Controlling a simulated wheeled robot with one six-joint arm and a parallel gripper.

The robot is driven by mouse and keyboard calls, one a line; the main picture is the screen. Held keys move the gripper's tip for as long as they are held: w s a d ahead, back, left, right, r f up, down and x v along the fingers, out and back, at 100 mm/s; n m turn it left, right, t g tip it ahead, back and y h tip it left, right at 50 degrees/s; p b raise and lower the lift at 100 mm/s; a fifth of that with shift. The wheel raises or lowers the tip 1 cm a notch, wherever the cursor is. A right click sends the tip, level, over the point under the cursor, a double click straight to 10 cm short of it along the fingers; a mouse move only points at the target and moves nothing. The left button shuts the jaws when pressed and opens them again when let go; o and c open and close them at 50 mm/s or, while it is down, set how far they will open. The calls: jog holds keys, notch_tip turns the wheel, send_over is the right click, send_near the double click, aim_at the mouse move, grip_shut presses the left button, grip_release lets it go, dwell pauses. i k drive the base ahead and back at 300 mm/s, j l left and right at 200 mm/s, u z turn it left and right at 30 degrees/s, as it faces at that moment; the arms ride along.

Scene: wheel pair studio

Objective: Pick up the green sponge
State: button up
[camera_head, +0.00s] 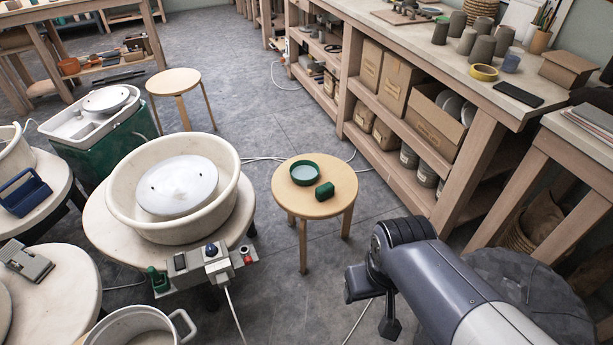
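The green sponge (324,191) is a small dark green block. It lies on the round wooden stool (315,211) in the middle of the view, near the front right of the seat. A round green dish (305,173) sits on the same stool, just behind and left of the sponge. My arm reaches in from the lower right. Its dark end, with what seems to be my gripper (388,318), is in front and to the right of the stool, apart from the sponge. The fingers are not clear enough to tell open from shut.
A potter's wheel with a cream basin (118,205) and a control box (207,265) stands left of the stool. A long workbench (470,70) with boxes on its shelves runs along the right. A second stool (174,82) stands behind. Cables cross the grey floor.

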aim_at(324, 190)
jog(key=i, duration=1.25)
